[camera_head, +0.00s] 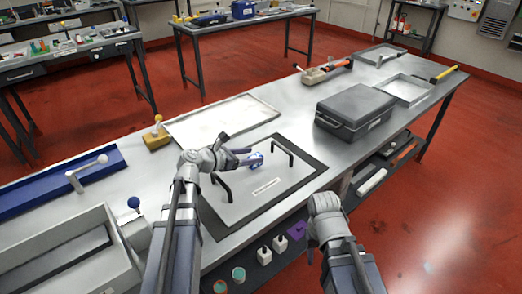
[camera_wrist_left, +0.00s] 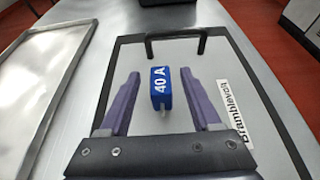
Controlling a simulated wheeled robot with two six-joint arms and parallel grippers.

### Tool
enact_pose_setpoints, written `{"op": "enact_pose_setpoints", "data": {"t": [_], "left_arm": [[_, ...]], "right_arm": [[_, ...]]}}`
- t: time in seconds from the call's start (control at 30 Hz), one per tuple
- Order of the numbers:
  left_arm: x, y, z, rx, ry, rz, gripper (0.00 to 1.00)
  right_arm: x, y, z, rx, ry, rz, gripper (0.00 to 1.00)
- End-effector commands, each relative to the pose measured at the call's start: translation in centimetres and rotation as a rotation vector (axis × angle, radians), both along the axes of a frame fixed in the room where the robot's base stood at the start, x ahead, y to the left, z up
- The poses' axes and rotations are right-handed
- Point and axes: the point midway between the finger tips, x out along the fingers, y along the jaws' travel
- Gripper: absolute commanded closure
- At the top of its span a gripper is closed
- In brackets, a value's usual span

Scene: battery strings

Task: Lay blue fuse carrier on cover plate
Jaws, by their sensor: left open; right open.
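The blue fuse carrier (camera_wrist_left: 160,92), marked "40 A", is between the spread purple fingers of my left gripper (camera_wrist_left: 160,78), with gaps on both sides. In the head view the carrier (camera_head: 255,160) is over the cover plate (camera_head: 262,201), just beyond the left fingertips (camera_head: 243,157). It appears to rest on the plate, though its contact is not clear. The cover plate is pale with a dark border, two black handles and a "Bramblevolt" label. My right gripper (camera_head: 325,205) is open at the bench's front edge, away from the plate; its fingers are mostly hidden.
A white tray (camera_head: 223,118) lies behind the plate. A dark grey case (camera_head: 354,112) stands to the right. A blue-topped fixture with a white lever (camera_head: 87,174) and a grey box (camera_head: 75,250) are at the left. Small items sit on a shelf below the bench front.

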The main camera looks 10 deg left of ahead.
Motion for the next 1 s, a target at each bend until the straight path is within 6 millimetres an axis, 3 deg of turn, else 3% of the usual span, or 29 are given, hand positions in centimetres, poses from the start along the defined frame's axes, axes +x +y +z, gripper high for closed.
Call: {"op": "enact_pose_setpoints", "data": {"t": [0.1, 0.33, 1.0], "left_arm": [[-1.7, 1.2, 1.1, -0.001, 0.001, 0.003, 0.35], [-3.3, 2.6, 1.8, 0.000, 0.000, 0.001, 0.35], [-3.5, 2.7, 1.8, 0.000, 0.000, 0.000, 0.35]], "right_arm": [[0.0, 0.0, 1.1, 0.000, 0.000, 0.000, 0.51], [0.0, 0.0, 1.8, 0.000, 0.000, 0.000, 0.51], [0.0, 0.0, 1.8, 0.000, 0.000, 0.000, 0.51]]}}
